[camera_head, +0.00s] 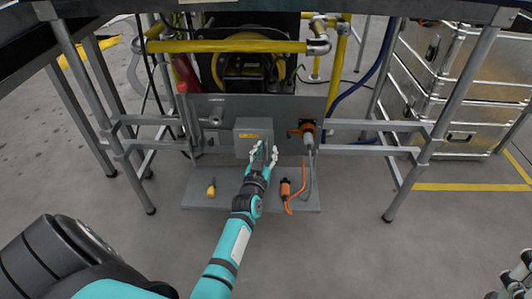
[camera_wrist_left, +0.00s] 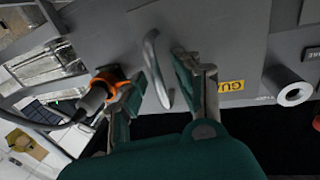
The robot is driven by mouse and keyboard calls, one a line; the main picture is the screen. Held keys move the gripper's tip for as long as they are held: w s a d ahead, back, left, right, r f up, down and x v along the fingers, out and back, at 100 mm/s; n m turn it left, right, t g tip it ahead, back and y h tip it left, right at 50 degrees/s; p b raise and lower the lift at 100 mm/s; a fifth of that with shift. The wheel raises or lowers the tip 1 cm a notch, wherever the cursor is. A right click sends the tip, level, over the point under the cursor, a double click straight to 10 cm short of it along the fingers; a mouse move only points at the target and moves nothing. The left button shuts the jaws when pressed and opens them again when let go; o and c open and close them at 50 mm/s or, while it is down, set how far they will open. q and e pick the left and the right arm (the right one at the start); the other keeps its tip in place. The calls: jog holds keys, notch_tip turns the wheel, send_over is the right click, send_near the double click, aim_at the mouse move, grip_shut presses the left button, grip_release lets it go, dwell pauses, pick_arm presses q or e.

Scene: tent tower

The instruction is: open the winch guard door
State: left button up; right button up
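The winch guard door (camera_head: 243,126) is a grey box-like cover with a yellow label on the grey panel, and it looks closed. In the left wrist view the grey door face (camera_wrist_left: 220,35) fills the middle, with a curved metal handle (camera_wrist_left: 157,72) and a yellow label (camera_wrist_left: 231,87). My left gripper (camera_head: 263,151) is in front of the door's lower part. In the wrist view its two fingers (camera_wrist_left: 150,82) are apart, one on each side of the handle, with visible gaps. Part of what looks like my right gripper (camera_head: 518,277) shows at the lower right edge.
An orange connector with a cable (camera_head: 308,133) is plugged into the panel right of the door. A grey shelf (camera_head: 225,198) below holds a yellow item (camera_head: 211,188) and an orange plug (camera_head: 286,188). Frame legs stand on both sides. A yellow rail (camera_head: 225,46) runs above.

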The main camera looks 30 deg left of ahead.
pick_arm(q)
jog(key=shift+c, duration=0.4)
grip_shut()
jog(key=shift+s, duration=0.15)
